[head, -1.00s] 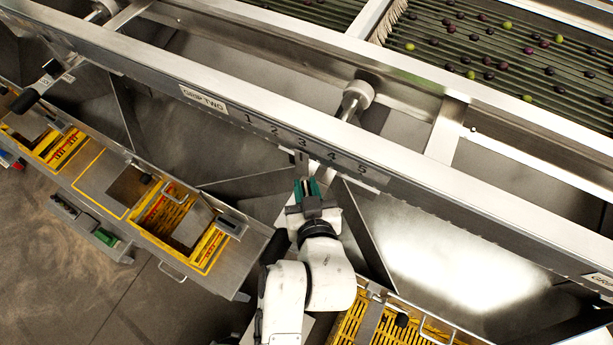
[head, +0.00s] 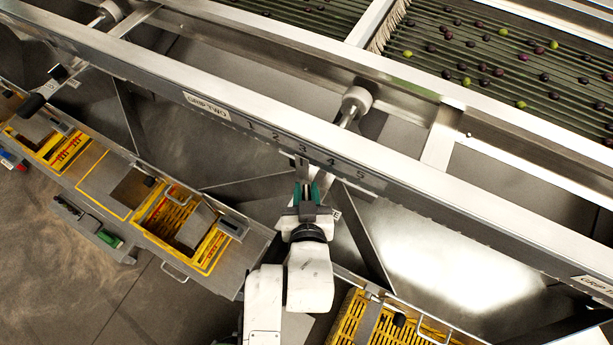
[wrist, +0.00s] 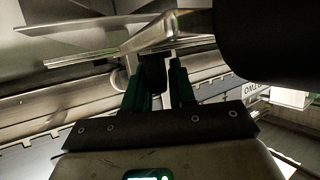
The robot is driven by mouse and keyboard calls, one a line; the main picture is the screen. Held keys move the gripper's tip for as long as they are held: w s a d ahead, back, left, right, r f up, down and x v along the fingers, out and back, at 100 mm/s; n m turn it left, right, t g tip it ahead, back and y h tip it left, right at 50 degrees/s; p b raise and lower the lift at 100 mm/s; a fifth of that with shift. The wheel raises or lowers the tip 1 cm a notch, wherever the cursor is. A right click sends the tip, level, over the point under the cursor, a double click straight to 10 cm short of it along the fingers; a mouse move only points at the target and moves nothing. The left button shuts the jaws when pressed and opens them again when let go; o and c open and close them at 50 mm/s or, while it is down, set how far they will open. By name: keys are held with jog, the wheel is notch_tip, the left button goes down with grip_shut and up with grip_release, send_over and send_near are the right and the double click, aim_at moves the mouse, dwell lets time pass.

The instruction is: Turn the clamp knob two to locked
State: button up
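My gripper (head: 306,188) is just below the front rail, at the lower end of the slim lever that comes down past the numbered scale. Its two green fingers stand apart and point up toward the rail. In the wrist view, a small dark block, which looks like clamp knob two (wrist: 152,72), sits between the fingers (wrist: 158,80). The fingers are on either side of it; firm contact does not show. A pale metal bar (wrist: 165,32) passes just beyond the knob. A large black cylinder (wrist: 268,45), apparently the lever's handle, fills the upper right of the wrist view.
The long steel rail (head: 400,190) with the numbered scale and a "GRIP TWO" label (head: 206,105) runs diagonally above my gripper. Olives lie on the rollers (head: 480,55) behind it. Yellow crates (head: 350,318) stand below. Slanted steel panels flank my arm.

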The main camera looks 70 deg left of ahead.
jog(key=o, duration=0.3)
jog(key=b+v, duration=0.1)
jog(key=v, duration=0.9)
jog(key=shift+s+d+r, duration=0.2)
jog(key=shift+d, duration=0.15)
